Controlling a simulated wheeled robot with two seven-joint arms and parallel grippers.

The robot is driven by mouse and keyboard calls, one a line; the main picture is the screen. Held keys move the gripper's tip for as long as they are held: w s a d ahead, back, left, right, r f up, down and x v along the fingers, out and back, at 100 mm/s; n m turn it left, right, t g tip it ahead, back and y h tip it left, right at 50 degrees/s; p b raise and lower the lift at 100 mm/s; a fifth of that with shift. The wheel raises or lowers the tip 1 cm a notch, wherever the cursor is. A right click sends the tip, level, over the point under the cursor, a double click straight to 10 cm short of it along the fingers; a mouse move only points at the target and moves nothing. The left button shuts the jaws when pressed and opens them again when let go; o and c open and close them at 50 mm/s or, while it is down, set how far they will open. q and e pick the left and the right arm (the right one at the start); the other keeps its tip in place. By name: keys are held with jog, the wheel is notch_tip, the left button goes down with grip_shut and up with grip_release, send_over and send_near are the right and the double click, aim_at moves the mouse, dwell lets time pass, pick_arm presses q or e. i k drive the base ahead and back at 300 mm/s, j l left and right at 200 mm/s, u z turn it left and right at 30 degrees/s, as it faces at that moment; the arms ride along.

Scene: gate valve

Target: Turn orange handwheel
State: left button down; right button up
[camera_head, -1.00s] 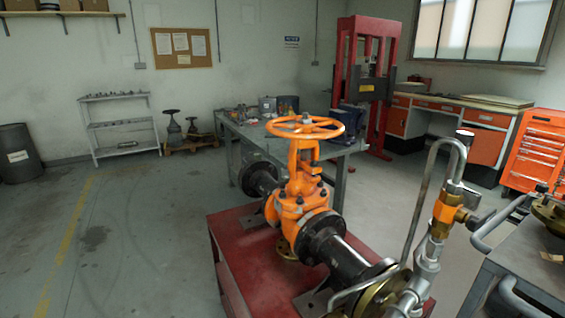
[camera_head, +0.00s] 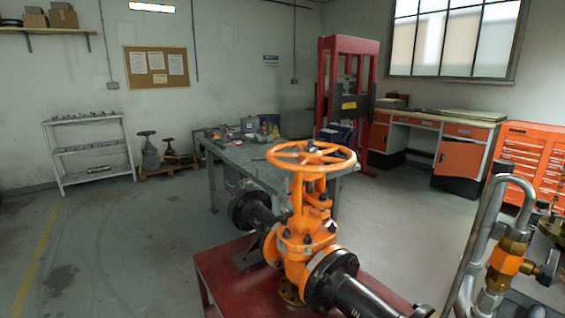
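The orange handwheel (camera_head: 340,161) sits level on top of an orange gate valve (camera_head: 299,243), a little right of the middle of the head view. The wheel has a thin round rim with spokes to a central hub with a dark nut. The valve stands upright between black flanged pipes (camera_head: 369,297) on a red stand (camera_head: 226,267). Neither of my grippers is in view, and nothing touches the wheel.
A bent metal pipe with a brass and orange fitting (camera_head: 507,254) stands at the right front. A grey workbench (camera_head: 232,157) with small items is behind the valve. A red press frame (camera_head: 324,85) stands behind. The floor at left is clear.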

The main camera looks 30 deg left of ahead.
aim_at(309, 155)
jog(key=i+j+z, duration=0.15)
jog(key=j+z, duration=0.25)
jog(key=j, duration=1.4)
jog(key=k+j+z, duration=0.1)
jog(key=j+z, duration=0.3)
jog(key=j, duration=1.35)
